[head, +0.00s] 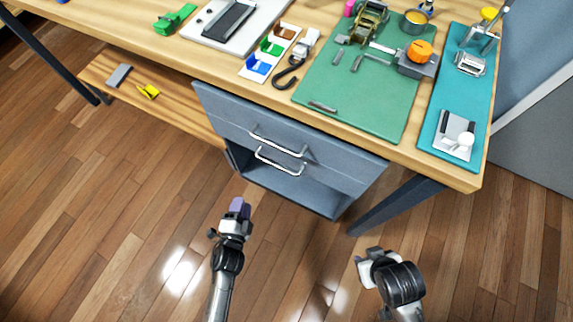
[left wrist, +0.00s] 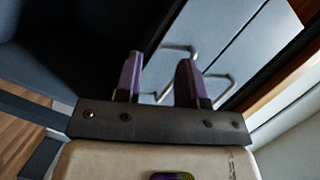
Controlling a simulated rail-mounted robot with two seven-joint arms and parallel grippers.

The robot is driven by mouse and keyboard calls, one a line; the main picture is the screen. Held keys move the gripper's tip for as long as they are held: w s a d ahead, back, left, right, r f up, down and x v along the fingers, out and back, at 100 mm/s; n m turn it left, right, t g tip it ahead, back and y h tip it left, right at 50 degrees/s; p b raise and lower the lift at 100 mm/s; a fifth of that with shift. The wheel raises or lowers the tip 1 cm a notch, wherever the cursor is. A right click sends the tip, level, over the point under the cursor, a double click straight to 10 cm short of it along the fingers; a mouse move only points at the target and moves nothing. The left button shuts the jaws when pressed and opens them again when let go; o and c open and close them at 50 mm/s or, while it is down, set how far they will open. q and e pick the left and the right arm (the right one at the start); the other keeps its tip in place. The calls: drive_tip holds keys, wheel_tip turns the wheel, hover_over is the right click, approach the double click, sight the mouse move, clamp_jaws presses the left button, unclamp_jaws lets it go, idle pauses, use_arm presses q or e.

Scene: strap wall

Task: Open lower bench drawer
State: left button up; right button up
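The grey-blue drawer unit hangs under the bench. Its upper drawer (head: 235,115) and lower drawer (head: 320,182) each have a pale bar handle. The lower handle (head: 279,161) sits just below the upper handle (head: 278,145). Both handles show in the left wrist view, the lower one (left wrist: 180,48) partly between my fingers in the picture and the upper one (left wrist: 228,84) to their right. My left gripper (head: 240,205), with purple fingers, is open and empty (left wrist: 158,78), below and left of the handles, apart from them. My right gripper (head: 370,253) is low at right; its fingers are unclear.
The wooden bench top (head: 330,118) overhangs the drawers and carries a green mat (head: 345,95), a teal mat (head: 470,95) and several tools. A dark bench leg (head: 395,205) stands right of the unit. A low shelf (head: 185,115) is at left. The floor in front is clear.

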sight(275, 164)
use_arm(q)
drive_tip(key=s+d+r+m+t+h, duration=0.1)
drive_tip(key=s+d+r+m+h, duration=0.1)
drive_tip(key=d+r+m+h, duration=0.4)
drive_tip(key=w+d+b, duration=0.1)
drive_tip(key=w, duration=0.3)
drive_tip(key=w+d+r+m+b, duration=0.1)
drive_tip(key=w+d, duration=0.1)
drive_tip(key=w, duration=0.1)
drive_tip(key=w+d+m+b, duration=0.1)
drive_tip(key=w+d+b, duration=0.1)
drive_tip(key=w, duration=0.2)
drive_tip(key=shift+w+d+r+h, duration=0.2)
drive_tip(key=shift+w+r+h, duration=0.15)
drive_tip(key=shift+r+h, duration=0.05)
clamp_jaws()
